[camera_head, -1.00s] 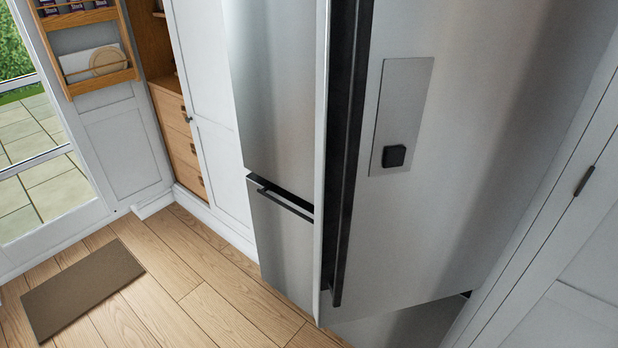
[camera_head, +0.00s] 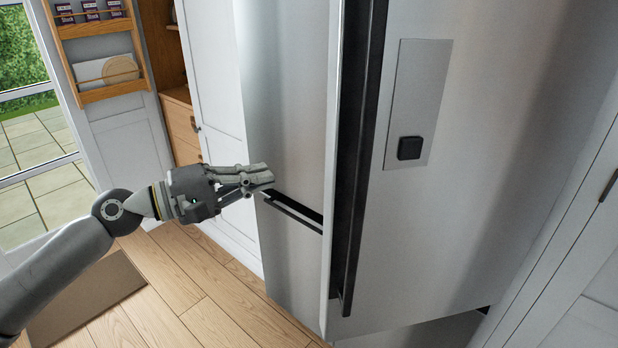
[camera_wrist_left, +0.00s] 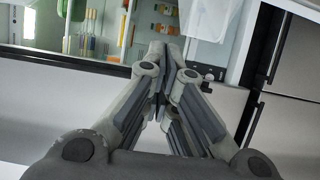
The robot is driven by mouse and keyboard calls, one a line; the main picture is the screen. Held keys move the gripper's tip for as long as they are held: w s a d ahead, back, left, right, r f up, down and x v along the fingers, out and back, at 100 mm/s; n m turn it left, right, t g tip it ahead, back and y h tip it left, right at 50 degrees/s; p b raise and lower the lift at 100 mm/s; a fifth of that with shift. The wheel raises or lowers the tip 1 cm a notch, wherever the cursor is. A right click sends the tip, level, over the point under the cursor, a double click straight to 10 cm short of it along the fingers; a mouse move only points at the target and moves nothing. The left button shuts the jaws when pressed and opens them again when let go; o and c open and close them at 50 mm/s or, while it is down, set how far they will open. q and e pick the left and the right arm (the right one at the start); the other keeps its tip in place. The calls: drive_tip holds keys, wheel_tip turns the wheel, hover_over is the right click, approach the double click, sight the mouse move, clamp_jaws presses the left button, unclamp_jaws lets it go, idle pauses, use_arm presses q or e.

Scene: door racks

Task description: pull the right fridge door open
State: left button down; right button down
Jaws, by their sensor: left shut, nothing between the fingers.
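The right fridge door (camera_head: 500,150) is a tall brushed-steel panel filling the right of the head view. It has a long black vertical handle (camera_head: 365,160) near its left edge and an inset panel with a black square (camera_head: 410,148). Its left edge stands out beside the left steel door (camera_head: 282,90); I cannot tell how far it is ajar. My left gripper (camera_head: 268,178) is shut and empty, left of the handle and apart from it. Its closed fingers also show in the left wrist view (camera_wrist_left: 160,75). My right gripper is not in view.
A lower steel drawer (camera_head: 290,265) with a black handle (camera_head: 292,213) is below the left door. White cabinet panels stand on both sides. A wall rack (camera_head: 103,55) and brown mat (camera_head: 95,305) are at left. Wooden floor (camera_head: 215,285) lies open between.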

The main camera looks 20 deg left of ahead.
use_arm(q)
drive_tip(key=p+x, duration=0.6)
drive_tip(key=x, duration=0.4)
drive_tip(key=s, duration=0.1)
drive_tip(key=s+d+p, duration=0.1)
drive_tip(key=s+p, duration=0.1)
drive_tip(key=shift+s+d+f, duration=0.1)
drive_tip(key=shift+s+d, duration=0.15)
drive_tip(key=shift+s, duration=0.05)
